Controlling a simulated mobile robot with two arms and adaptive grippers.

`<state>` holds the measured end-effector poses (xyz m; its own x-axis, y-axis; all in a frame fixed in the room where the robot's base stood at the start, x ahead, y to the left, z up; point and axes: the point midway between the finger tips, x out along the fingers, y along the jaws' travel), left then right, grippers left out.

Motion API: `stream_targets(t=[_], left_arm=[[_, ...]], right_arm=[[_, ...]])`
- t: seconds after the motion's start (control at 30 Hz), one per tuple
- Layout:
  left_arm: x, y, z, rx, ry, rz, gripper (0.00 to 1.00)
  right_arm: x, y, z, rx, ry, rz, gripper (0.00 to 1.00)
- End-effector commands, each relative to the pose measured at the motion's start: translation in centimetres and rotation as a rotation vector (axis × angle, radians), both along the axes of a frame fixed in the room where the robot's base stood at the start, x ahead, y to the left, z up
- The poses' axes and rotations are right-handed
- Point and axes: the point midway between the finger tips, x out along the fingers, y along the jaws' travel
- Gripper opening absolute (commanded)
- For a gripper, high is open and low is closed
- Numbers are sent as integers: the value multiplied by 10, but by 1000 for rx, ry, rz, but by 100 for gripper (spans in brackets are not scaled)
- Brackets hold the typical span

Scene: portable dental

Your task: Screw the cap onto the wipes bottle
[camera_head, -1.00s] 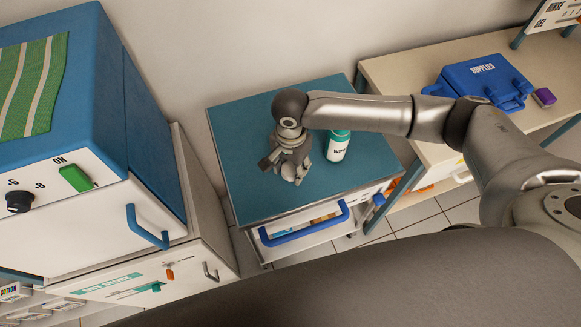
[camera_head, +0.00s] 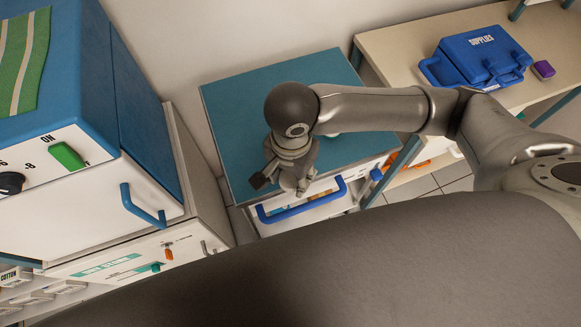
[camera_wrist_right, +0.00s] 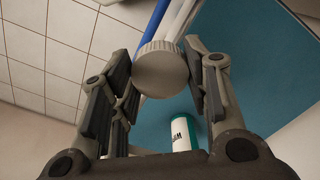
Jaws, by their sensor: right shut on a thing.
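The white round cap (camera_wrist_right: 160,72) with a ridged rim is held between the fingers of my right gripper (camera_wrist_right: 164,76) in the right wrist view. In the head view my right gripper (camera_head: 293,188) is over the front edge of the teal-topped cart (camera_head: 237,108); the cap cannot be made out there. The wipes bottle (camera_wrist_right: 181,133), white and teal with dark lettering, is apart from the cap in the wrist view, partly cut off by the gripper body. In the head view my right arm hides nearly all of the bottle. My left gripper is not in view.
The cart has a blue drawer handle (camera_head: 300,208) at its front. A blue supplies case (camera_head: 478,60) and a purple block (camera_head: 543,69) are on the beige table at right. A white and blue cabinet (camera_head: 125,222) stands close on the left. The cart's back left is clear.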

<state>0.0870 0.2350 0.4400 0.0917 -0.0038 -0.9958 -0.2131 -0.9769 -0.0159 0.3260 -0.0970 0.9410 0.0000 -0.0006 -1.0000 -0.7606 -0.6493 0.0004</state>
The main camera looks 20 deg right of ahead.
Motion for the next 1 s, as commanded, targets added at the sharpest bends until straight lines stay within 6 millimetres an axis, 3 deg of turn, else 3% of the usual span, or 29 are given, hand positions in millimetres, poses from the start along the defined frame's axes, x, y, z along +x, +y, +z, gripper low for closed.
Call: stream_targets(t=[0.3, 0.47, 0.8, 1.0], left_arm=[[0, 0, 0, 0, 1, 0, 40], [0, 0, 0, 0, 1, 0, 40], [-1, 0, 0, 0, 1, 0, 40], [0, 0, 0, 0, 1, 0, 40]], right_arm=[[1, -1, 0, 0, 0, 6, 33], [9, -12, 8, -9, -2, 87, 33], [43, -65, 55, -21, 5, 546, 33], [52, -85, 81, -8, 3, 761, 33]])
